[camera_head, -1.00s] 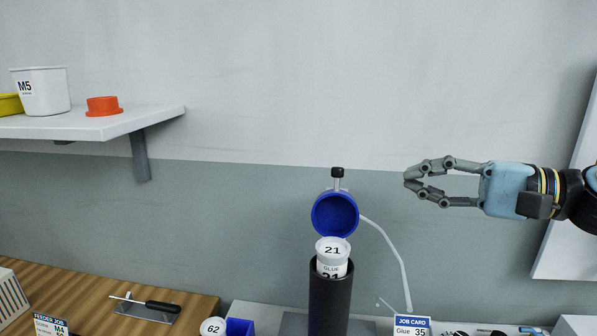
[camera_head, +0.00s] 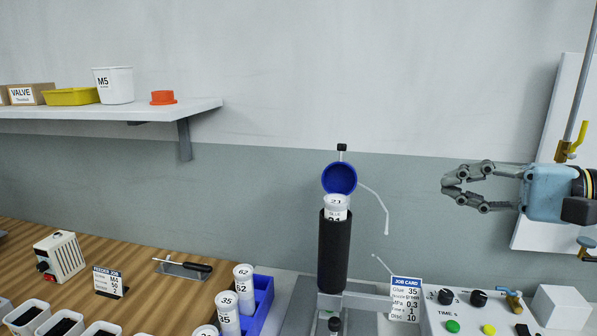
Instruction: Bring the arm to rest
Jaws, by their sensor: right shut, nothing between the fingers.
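My right gripper (camera_head: 448,190) is at the right, pointing left, with its fingertips together and nothing between them. It hangs in the air in front of the wall, clear of everything near it. To its left is an upright black tube (camera_head: 334,255) with a white cartridge (camera_head: 336,208) labelled 21 standing in its top. A blue cap (camera_head: 340,178) is tipped up above the cartridge, with a white hose running off to the right. My left gripper is not in view.
A job card (camera_head: 405,297) and a control box (camera_head: 465,315) with knobs stand below my right gripper. A blue bin (camera_head: 262,300) and white cartridges (camera_head: 229,312) are at the lower middle. A shelf (camera_head: 120,108) holds containers. A valve pipe (camera_head: 585,90) rises at the right.

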